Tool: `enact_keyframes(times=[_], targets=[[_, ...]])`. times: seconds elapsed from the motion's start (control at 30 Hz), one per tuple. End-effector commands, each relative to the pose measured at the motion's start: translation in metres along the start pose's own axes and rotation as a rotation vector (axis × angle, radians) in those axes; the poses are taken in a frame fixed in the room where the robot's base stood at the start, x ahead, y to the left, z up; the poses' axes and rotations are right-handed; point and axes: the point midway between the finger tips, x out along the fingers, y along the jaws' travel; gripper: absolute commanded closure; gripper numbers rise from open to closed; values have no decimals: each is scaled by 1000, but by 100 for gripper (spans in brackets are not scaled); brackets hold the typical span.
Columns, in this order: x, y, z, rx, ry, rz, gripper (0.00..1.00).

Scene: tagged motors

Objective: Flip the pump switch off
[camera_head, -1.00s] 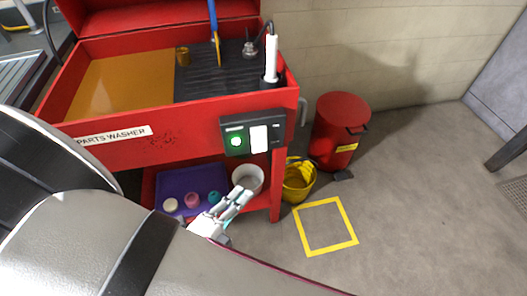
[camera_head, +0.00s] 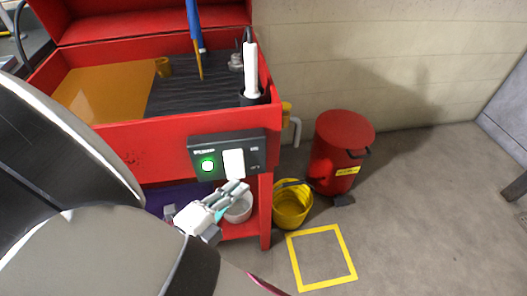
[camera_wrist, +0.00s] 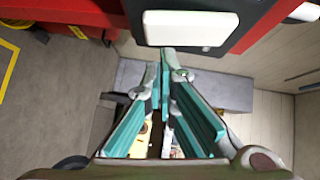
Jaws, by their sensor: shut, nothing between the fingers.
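The pump switch is a white rocker (camera_head: 233,163) on a dark panel (camera_head: 256,158) on the front of the red parts washer (camera_head: 120,150). In the wrist view the white rocker (camera_wrist: 190,28) is at the top, just beyond the fingertips of my gripper (camera_wrist: 168,52). I cannot tell whether the tips touch it.
A white bowl (camera_head: 238,211) stands on the lower shelf behind my gripper. A yellow bucket (camera_head: 292,208) and a red bin (camera_head: 340,155) stand on the floor to the right. A yellow square (camera_head: 320,232) marks open floor. A valve handle (camera_head: 296,130) sticks out from the washer's right side.

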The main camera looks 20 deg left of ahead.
Motion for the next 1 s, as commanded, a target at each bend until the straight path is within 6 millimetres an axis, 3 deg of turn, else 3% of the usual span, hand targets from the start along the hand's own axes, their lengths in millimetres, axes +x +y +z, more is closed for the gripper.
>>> enact_keyframes(times=[1.0], targets=[[7,6,13,83,-4,-85,100]])
